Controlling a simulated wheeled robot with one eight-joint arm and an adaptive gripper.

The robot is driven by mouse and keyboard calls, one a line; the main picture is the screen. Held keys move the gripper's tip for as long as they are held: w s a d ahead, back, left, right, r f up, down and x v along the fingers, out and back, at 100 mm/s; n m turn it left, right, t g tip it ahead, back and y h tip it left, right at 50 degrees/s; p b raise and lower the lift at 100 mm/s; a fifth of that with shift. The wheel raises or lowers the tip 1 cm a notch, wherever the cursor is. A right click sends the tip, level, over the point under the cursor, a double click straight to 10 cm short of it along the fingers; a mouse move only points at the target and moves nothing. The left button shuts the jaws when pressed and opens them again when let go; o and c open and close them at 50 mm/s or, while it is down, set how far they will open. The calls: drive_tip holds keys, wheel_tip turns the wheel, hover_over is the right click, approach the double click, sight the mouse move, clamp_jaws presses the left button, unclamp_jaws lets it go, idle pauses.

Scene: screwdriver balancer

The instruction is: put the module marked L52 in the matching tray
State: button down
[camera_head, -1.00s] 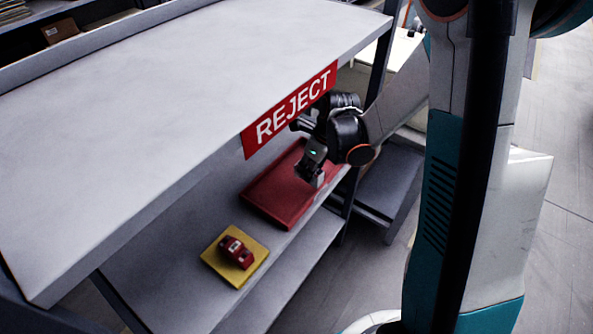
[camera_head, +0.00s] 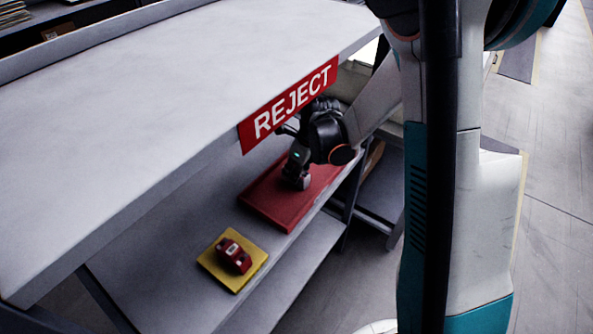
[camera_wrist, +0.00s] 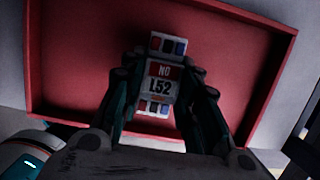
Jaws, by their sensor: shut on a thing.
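The red tray also fills most of the wrist view (camera_wrist: 72,75), behind the module. In the head view the module is mostly hidden by my gripper, and I cannot tell whether it touches the tray floor.
A yellow tray (camera_head: 213,265) holding a red module (camera_head: 233,256) stands on the same shelf, nearer the front. A shelf post (camera_head: 350,205) stands to the right of the red tray.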

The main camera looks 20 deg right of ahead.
sight(302, 175)
drive_tip(key=c, duration=1.2)
unclamp_jaws()
drive_tip(key=shift+f, duration=0.1)
drive_tip(key=p+v, duration=0.3)
drive_tip(key=v, duration=0.4)
drive_tip(key=shift+s+r, duration=0.15)
drive_tip(key=shift+r, duration=0.2)
